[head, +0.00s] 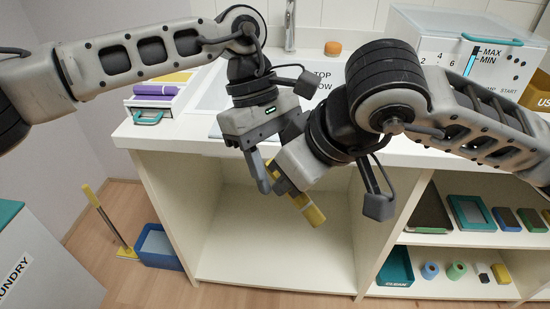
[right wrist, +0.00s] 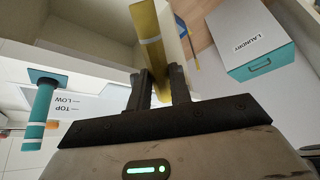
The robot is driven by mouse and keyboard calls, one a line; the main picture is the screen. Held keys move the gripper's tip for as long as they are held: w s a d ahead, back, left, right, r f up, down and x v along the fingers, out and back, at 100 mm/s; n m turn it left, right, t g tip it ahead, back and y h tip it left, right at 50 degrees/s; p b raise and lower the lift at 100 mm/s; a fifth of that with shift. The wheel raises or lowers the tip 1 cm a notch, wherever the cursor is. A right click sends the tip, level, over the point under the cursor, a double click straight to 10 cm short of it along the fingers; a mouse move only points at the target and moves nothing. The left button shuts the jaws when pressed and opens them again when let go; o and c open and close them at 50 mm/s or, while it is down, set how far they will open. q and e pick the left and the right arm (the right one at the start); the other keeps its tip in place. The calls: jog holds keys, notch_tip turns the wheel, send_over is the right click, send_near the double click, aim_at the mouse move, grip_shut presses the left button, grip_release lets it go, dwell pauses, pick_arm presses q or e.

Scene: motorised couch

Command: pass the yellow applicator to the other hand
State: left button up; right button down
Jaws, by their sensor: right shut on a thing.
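The yellow applicator (head: 308,208) is a yellow bar with a pale band, tilted in front of the open cabinet. My right gripper (head: 284,182) is shut on it; in the right wrist view the applicator (right wrist: 148,32) runs up from between the two dark fingers (right wrist: 157,82). My left gripper (head: 262,176) points down close beside the right one, near the applicator's upper end. One of its grey fingers shows clearly. The right gripper and the overlap hide the rest, so I cannot tell its opening or whether it touches the applicator.
The white counter (head: 180,140) with a sink lies behind my arms. A clear tank (head: 450,45) stands at the back right. Shelves (head: 440,238) below hold several small items. A blue bucket (head: 158,246) and a mop stand on the floor at left. The cabinet (head: 270,250) is empty.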

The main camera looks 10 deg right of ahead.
pick_arm(q)
grip_shut()
jog(key=shift+d, duration=0.1)
pick_arm(e)
jog(key=c, duration=1.2)
grip_release()
jog(key=shift+a, duration=0.1)
pick_arm(q)
jog(key=shift+r, duration=0.1)
pick_arm(e)
jog(key=shift+d+r, duration=0.1)
jog(key=shift+d, duration=0.1)
